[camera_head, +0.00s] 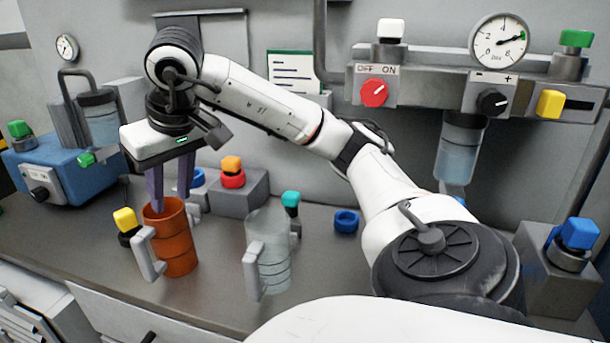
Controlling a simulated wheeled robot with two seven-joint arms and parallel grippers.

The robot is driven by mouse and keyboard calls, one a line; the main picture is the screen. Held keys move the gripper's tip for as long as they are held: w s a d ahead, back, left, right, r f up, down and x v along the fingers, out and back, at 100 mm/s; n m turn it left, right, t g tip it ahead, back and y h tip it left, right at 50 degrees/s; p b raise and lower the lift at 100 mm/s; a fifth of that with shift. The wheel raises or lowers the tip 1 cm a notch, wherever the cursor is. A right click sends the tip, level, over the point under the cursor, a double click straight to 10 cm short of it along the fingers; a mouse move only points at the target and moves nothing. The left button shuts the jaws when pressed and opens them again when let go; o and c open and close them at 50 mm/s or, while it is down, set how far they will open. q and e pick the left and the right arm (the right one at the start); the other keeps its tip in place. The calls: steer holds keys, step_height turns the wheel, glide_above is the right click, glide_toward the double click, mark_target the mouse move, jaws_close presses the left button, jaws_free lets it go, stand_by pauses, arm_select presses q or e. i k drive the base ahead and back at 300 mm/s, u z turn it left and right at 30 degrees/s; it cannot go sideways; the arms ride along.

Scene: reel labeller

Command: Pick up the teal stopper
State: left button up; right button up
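The teal stopper (290,199) stands upright on the counter behind the right side of a clear jug (268,250), which hides part of its lower end. My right gripper (171,205) points down at the orange mug (176,245), well to the left of the teal stopper. Its two purple fingers are apart, with their tips at the mug's rim. I cannot tell whether the tips are inside the mug or behind it. Nothing shows between the fingers. My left gripper is not in view.
A yellow-topped stopper (125,220) stands left of the orange mug. A grey block (238,195) with a red and orange stopper stands behind. A blue ring (346,221) lies right of the teal stopper. My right arm spans above the counter (215,300).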

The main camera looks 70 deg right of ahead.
mark_target(291, 200)
steer(key=u, duration=1.7)
steer(key=i, duration=0.6)
steer(key=z, duration=4.2)
steer(key=i, duration=0.45)
